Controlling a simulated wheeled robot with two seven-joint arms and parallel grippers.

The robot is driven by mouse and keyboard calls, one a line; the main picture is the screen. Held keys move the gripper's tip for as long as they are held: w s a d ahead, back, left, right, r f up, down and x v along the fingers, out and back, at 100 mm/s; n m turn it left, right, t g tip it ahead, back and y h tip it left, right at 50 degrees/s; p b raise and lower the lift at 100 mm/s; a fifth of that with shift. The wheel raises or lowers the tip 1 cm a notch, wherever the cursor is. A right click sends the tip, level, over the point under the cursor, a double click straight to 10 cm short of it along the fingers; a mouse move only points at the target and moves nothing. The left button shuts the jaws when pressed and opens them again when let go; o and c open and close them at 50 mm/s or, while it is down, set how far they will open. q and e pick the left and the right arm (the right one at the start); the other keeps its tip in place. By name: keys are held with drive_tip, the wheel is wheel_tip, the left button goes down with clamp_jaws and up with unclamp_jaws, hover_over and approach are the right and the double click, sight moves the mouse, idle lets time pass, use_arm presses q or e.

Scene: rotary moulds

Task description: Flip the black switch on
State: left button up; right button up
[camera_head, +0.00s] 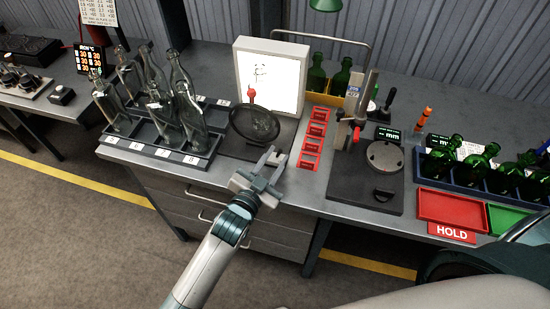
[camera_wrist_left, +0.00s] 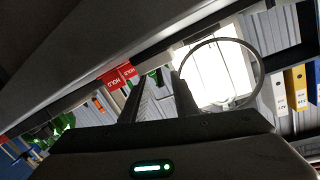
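I cannot tell for sure which part is the black switch. A black-knobbed lever (camera_head: 387,104) stands upright right of the gauge stand, and a small box with a dark top (camera_head: 62,95) sits on the left bench. A red-knobbed lever (camera_head: 251,96) rises by the round black plate (camera_head: 254,124) before the lit panel (camera_head: 268,75). My left gripper (camera_head: 275,158) is open and empty over the bench's front edge, just in front of that plate. Its two fingers (camera_wrist_left: 158,100) show apart in the left wrist view, with nothing between them. My right gripper is out of view.
A rack of clear bottles (camera_head: 160,145) stands left of the plate. Red slotted blocks (camera_head: 314,130) lie to its right, then the gauge stand (camera_head: 365,165). A red tray (camera_head: 452,208) and green bottles are at the right. A ring (camera_wrist_left: 220,72) crosses the bright panel in the wrist view.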

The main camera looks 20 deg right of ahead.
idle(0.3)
use_arm(q)
drive_tip(key=shift+b+v, duration=0.3)
drive_tip(key=shift+v, duration=0.55)
drive_tip(key=b+v, duration=0.4)
drive_tip(key=v, duration=1.1)
drive_tip(key=shift+s+a+r, duration=0.15)
drive_tip(key=shift+s+a, duration=0.05)
drive_tip(key=shift+a, duration=0.1)
